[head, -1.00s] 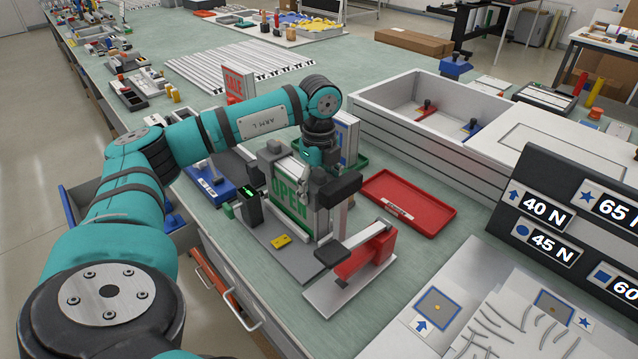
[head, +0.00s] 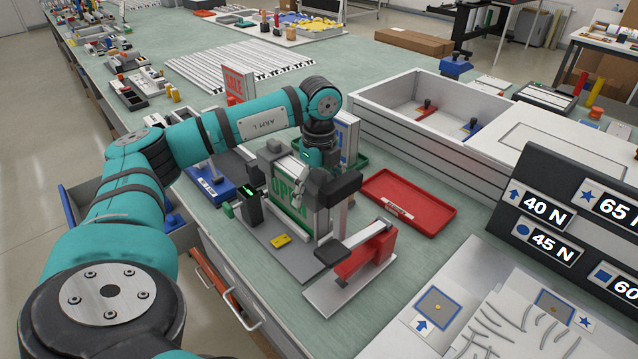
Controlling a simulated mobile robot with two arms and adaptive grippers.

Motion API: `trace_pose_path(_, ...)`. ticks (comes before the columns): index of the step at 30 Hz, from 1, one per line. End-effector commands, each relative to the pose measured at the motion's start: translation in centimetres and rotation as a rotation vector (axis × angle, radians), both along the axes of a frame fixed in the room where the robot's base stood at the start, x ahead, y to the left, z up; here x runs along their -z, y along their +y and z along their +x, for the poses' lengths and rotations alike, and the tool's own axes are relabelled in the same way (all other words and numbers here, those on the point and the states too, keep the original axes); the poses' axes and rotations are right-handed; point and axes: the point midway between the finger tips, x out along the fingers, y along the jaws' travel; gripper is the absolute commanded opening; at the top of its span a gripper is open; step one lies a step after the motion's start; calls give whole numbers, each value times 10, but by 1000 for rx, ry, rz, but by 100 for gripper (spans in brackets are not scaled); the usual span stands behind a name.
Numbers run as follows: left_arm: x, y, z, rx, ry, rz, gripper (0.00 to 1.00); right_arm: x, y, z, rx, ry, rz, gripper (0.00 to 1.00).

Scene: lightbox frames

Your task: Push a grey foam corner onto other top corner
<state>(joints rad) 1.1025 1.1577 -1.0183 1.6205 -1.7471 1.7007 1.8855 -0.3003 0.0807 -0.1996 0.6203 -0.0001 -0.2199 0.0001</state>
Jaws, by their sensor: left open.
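The framed OPEN panel (head: 285,192) stands upright on a grey base plate (head: 272,232) at the middle of the head view. A small grey block that looks like a foam corner (head: 273,149) sits at its top left corner. My left gripper (head: 316,189) points down at the panel's top right corner and is open. The gripper covers that corner, so I cannot tell whether a foam corner is there or between the fingers. My right gripper is not in view.
A red clamp-like fixture (head: 366,256) stands just right of the panel. Beyond it lies a red tray (head: 408,203). A white open box (head: 395,135) stands behind. A dark board with force labels (head: 575,215) is at the right. A small yellow piece (head: 281,240) lies on the base plate.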

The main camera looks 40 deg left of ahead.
Motion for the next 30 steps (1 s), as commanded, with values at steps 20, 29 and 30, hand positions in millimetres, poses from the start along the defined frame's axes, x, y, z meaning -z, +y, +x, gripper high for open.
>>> trace_pose_path(20, -102, -1, 2, 1, -4, -1, 100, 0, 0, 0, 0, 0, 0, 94)
trace_pose_path(29, -120, 0, 1, 0, 0, 0, 100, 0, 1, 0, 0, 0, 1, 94)
trace_pose_path(30, -120, 0, 1, 0, 1, 0, 100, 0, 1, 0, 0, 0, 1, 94)
